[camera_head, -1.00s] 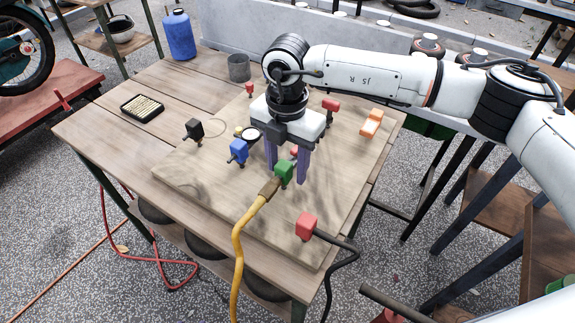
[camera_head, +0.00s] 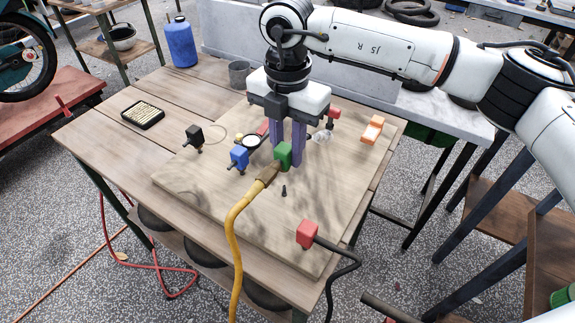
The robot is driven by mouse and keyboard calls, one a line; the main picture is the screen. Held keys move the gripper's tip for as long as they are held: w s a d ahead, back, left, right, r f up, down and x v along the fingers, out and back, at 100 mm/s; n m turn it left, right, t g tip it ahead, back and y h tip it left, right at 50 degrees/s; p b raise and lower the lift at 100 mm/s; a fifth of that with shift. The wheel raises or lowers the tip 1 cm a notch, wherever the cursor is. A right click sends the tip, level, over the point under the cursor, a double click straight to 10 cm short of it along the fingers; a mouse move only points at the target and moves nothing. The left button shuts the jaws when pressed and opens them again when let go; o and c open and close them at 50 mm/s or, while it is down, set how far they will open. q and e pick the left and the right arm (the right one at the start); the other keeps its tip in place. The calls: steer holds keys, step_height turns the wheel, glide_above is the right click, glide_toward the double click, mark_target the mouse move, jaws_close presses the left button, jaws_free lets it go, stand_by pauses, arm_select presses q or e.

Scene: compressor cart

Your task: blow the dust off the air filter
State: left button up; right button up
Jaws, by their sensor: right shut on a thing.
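The air filter (camera_head: 142,113), a flat black-framed rectangle with a pale pleated face, lies on the left of the wooden table. My right gripper (camera_head: 287,160) points down over the board and is shut on a green block (camera_head: 283,154). The block is joined by a brown end piece (camera_head: 267,176) to a yellow hose (camera_head: 235,240) that runs down over the table's front edge. The gripper's fingers partly hide the block's far side. I cannot see dust on the filter at this size. My left gripper is not in view.
A small dark peg (camera_head: 284,191) stands on the board (camera_head: 220,205). Around it are blue (camera_head: 239,157), black (camera_head: 194,136), red (camera_head: 307,233) and orange (camera_head: 372,130) fittings. A grey cup (camera_head: 239,73) and blue bottle (camera_head: 179,42) stand at the back.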

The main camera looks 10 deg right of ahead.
step_height(320, 180, up, 7)
steer(key=shift+f+p, duration=0.15)
steer(key=shift+p, duration=0.75)
steer(key=shift+r+p, duration=0.55)
steer(key=shift+r, duration=0.4)
